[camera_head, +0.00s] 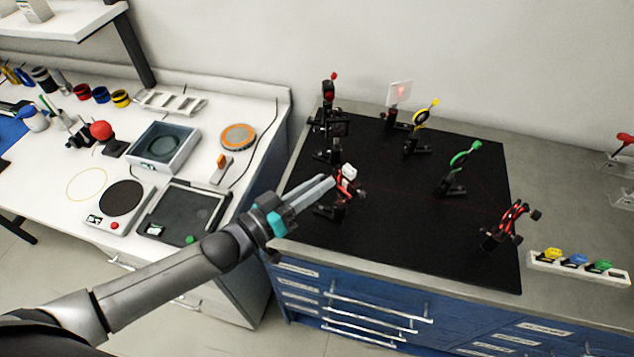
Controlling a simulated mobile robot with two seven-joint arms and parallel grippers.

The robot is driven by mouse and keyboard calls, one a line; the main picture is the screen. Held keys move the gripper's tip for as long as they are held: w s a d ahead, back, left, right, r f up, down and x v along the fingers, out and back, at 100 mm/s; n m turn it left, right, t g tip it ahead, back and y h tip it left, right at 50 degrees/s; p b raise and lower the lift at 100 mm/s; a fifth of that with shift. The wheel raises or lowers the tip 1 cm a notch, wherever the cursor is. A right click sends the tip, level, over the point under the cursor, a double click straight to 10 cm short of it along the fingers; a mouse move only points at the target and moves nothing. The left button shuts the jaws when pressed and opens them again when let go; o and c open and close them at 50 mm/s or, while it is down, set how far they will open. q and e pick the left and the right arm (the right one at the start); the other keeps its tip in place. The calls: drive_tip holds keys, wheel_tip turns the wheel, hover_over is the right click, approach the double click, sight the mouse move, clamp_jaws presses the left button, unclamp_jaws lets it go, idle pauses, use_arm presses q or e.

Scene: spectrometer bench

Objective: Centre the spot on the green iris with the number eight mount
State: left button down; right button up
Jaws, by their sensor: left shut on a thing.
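The green iris (463,155) stands upright on a black post on the right half of the black breadboard (385,250). I cannot make out a spot on it. A small mount (348,188) with red and white parts stands on the board's left side, partly hidden by my fingers. No number is readable, so I cannot tell whether it is number eight. My left gripper (332,184) reaches in from the left and is shut on a part of this mount, probably a knob; the fingertips hide the contact. My right gripper is not in view.
A pale card (400,92) with a reddish spot stands at the back, beside a yellow iris (424,112). Another mount (329,100) stands back left, and a black-and-red mount (510,224) at right. A white rack (578,268) of coloured pieces lies right of the board.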

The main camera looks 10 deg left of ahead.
use_arm(q)
drive_tip(key=shift+n, duration=0.4)
drive_tip(key=c, duration=0.8)
unclamp_jaws()
drive_tip(key=shift+o, duration=0.2)
drive_tip(key=shift+s, duration=0.1)
drive_tip(key=v, duration=1.5)
drive_tip(key=shift+b, duration=0.45)
drive_tip(key=shift+a, duration=0.1)
